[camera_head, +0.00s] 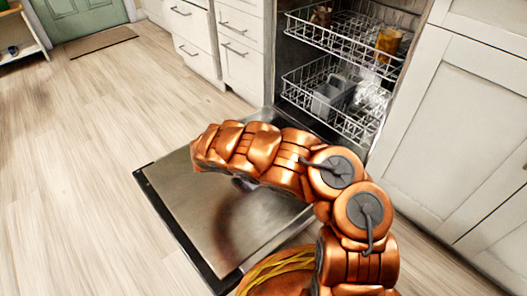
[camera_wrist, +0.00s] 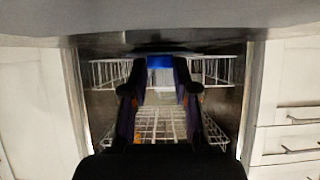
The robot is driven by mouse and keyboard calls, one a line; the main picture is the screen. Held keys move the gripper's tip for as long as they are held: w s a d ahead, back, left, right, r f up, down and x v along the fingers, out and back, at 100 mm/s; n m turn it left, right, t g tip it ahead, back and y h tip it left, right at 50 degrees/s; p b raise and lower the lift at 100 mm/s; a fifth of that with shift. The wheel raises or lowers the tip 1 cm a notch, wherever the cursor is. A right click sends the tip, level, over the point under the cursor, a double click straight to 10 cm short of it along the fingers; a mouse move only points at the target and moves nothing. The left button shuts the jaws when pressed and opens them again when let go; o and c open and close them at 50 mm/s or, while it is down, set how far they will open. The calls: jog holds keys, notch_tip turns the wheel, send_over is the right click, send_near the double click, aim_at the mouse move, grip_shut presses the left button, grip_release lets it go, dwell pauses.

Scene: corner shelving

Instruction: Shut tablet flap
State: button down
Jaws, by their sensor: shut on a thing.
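The dishwasher door (camera_head: 230,225) is folded down open, its metal inner face up. My arm reaches over it and hides part of that face. No tablet flap can be made out in the head view. In the wrist view my gripper (camera_wrist: 160,68) points toward the racks, with its dark fingers on both sides of a blue piece (camera_wrist: 160,62). The gripper is shut on this blue piece. I cannot tell whether it is the flap or a tablet. The grey surface along the top of the wrist view looks like the door (camera_wrist: 160,15).
The upper rack (camera_head: 335,35) holds a brown cup and an amber cup (camera_head: 388,42). The lower rack (camera_head: 330,100) holds grey and clear dishes. Drawers (camera_head: 238,60) stand left of the dishwasher and a white cabinet (camera_head: 450,130) right. The floor at left is clear.

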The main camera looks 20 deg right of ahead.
jog(key=c, duration=0.9)
grip_release()
jog(key=v, duration=1.2)
jog(key=shift+s, duration=0.1)
jog(key=shift+r, duration=0.1)
